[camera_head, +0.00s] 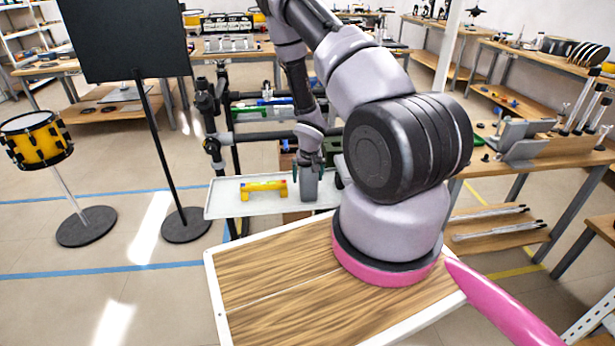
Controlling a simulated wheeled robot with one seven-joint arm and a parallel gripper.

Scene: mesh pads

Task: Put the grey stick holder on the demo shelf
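A small grey block-like holder (308,189) stands upright on a white tray (228,208) beyond my base, right of a yellow piece. It may be the grey stick holder. My gripper (309,172) points down over it, with a dark finger at each side of its upper part. I cannot tell whether the fingers touch it or have closed on it. My arm hides what lies just right of it. No shelf is marked as the demo shelf; a low wooden shelf (500,246) with long thin rods on it shows under the right bench.
A yellow bracket-like piece (263,187) with red and blue parts lies on the tray. A dark rack (235,130) stands behind it. A black panel on a stand (128,40) and a yellow drum (35,139) stand left. Grey angled stands (518,140) sit on the right bench.

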